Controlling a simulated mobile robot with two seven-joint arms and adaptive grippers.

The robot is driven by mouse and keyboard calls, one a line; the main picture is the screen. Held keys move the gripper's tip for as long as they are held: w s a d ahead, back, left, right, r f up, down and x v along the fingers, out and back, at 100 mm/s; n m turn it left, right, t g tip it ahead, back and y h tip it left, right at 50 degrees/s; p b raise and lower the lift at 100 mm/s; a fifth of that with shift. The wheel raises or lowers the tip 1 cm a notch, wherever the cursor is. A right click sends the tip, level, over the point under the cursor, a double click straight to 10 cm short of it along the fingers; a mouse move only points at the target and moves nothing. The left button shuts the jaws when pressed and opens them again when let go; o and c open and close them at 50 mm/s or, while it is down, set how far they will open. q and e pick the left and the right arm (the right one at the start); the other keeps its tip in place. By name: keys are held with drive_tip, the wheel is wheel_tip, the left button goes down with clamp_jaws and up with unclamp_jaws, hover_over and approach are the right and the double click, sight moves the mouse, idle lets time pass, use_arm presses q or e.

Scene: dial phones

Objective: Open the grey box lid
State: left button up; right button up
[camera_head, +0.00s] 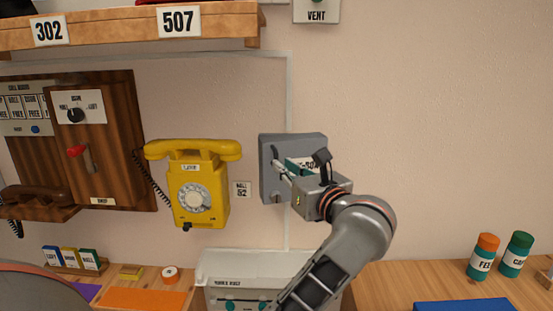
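The grey box (310,142) is fixed to the wall to the right of the yellow phone. Its front looks closed, but my gripper and wrist hide much of its lower right. A partly covered white label and a teal patch show at its front. I cannot tell whether a finger touches the lid.
A yellow dial phone (195,190) hangs left of the box, beside a wooden phone panel (95,140). Below are a white case (225,268) and a wooden counter (400,278) with two capped jars (483,257) at right. The wall right of the box is clear.

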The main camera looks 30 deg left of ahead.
use_arm(q)
drive_tip(key=shift+p+x, duration=0.35)
drive_tip(key=shift+x, duration=2.4)
drive_tip(key=shift+c, duration=0.4)
clamp_jaws()
drive_tip(key=shift+d, duration=0.15)
